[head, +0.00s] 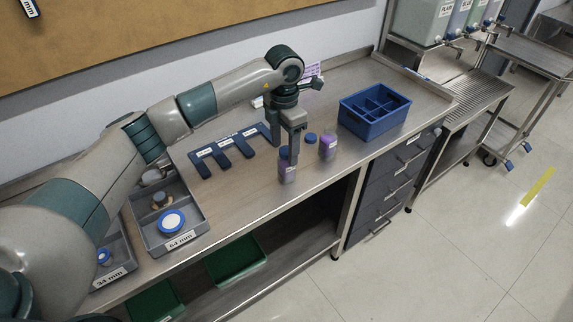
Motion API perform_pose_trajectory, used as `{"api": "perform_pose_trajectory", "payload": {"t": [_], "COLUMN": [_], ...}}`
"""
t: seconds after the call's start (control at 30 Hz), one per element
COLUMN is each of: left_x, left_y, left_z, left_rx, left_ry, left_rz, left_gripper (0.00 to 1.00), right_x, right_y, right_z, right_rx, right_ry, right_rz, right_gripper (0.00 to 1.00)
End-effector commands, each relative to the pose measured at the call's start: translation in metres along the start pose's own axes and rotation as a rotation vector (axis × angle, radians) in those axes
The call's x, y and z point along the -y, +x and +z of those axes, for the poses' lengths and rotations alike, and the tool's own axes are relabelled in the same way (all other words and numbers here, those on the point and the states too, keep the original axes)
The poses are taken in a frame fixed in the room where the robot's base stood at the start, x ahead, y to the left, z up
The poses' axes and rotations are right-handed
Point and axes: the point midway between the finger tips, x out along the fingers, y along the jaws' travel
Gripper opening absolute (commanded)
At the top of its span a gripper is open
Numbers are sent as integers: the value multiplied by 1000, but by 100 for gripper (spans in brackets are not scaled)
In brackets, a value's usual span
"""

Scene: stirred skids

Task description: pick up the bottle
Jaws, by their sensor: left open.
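My left gripper (289,148) is open and points down at the top of the first bottle. Its fingers overlap that top in the head view, and I cannot tell whether they touch it. My right gripper is not in view.
A blue divided crate (374,113) stands to the right on the bench (240,205). A dark blue slotted rack (229,151) lies left of the gripper. A grey tray (181,240) with lids stands further left.

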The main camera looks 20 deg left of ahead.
Motion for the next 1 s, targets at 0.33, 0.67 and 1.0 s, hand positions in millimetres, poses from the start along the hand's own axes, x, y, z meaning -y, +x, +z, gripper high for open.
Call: {"api": "perform_pose_trajectory", "payload": {"t": [0.33,0.67,1.0], "left_x": [1,9,8], "left_y": [2,32,52], "left_z": [0,1,2], "left_rx": [-1,-4,0], "left_ry": [0,0,1], "left_rz": [-1,-4,-1], "left_gripper": [58,58,58], "right_x": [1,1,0], "right_y": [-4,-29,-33], "right_z": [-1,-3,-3], "right_rx": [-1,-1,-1], "right_ry": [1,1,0], "right_rz": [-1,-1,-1], "right_gripper": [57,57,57]}}
